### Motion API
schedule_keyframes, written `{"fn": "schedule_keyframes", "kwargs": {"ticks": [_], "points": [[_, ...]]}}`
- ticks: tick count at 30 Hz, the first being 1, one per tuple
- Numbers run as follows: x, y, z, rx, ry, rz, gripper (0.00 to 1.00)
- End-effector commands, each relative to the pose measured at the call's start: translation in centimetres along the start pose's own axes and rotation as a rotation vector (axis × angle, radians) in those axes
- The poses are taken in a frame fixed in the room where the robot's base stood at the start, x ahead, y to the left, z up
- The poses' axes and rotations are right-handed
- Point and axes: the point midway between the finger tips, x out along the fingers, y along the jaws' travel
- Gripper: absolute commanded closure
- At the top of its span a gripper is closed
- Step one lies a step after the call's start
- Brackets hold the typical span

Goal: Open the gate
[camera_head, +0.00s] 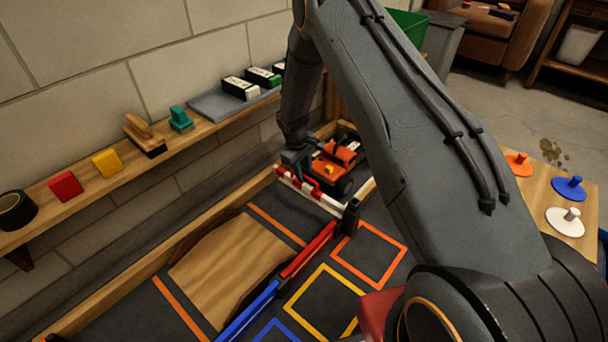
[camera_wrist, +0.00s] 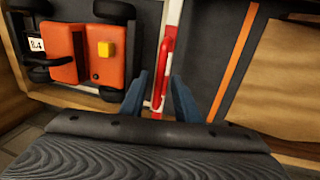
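The gate is a red-and-white striped bar (camera_head: 325,199) lying across the lane, with a black post (camera_head: 351,216) at its right end. In the wrist view the bar (camera_wrist: 176,12) runs up the middle, with a red handle (camera_wrist: 161,72) on it. My gripper (camera_head: 297,160) is low at the bar's left end. In the wrist view its two blue fingers (camera_wrist: 160,92) are apart, one on each side of the handle's near end. I cannot tell whether either finger touches it. An orange toy car (camera_head: 332,166) stands just behind the bar, also in the wrist view (camera_wrist: 88,58).
A wooden ramp (camera_head: 229,262) and a red-and-blue rail (camera_head: 281,277) lie in front of the gate. Wooden borders (camera_head: 165,250) edge the track. A wall shelf (camera_head: 90,190) with blocks and stamps is at left. My arm hides much of the right side.

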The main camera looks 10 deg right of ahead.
Motion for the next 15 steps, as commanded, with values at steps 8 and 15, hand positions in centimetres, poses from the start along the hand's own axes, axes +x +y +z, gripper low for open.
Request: {"fn": "schedule_keyframes", "kwargs": {"ticks": [8, 15], "points": [[0.21, 0.01, 0.00, 0.000, 0.000, 0.000, 0.72], [0.20, 0.01, 0.00, 0.000, 0.000, 0.000, 1.00]]}}
